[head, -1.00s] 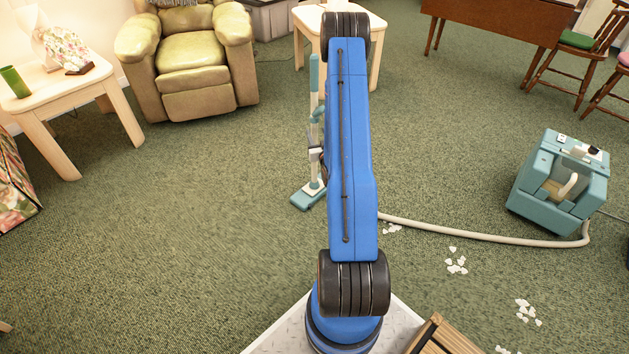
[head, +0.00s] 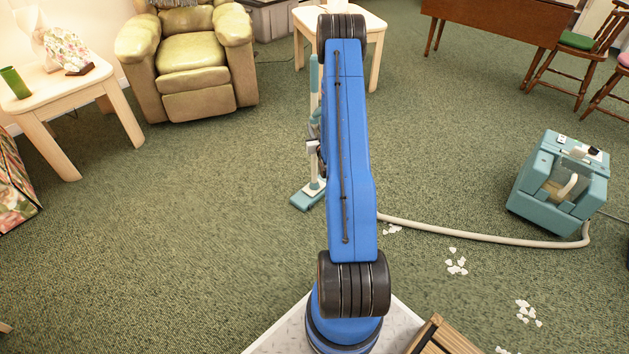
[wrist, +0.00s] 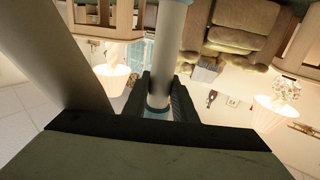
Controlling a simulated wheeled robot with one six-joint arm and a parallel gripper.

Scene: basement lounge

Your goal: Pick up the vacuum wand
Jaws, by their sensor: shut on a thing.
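The vacuum wand (head: 314,80) stands upright on the carpet, its teal floor head (head: 308,196) resting on the floor left of my arm. My blue arm hides much of the wand in the head view. In the wrist view, the pale wand tube (wrist: 161,60) runs between the two dark fingers of my gripper (wrist: 160,98), which is shut on it. In the head view only a small grey part of my gripper (head: 313,148) shows beside the wand. A pale hose (head: 480,237) runs along the floor to the teal vacuum body (head: 558,185) on the right.
White paper scraps (head: 456,266) lie on the carpet at the right. A green armchair (head: 190,60) and a side table (head: 75,90) stand at the left. Another small table (head: 376,50) is behind my arm.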

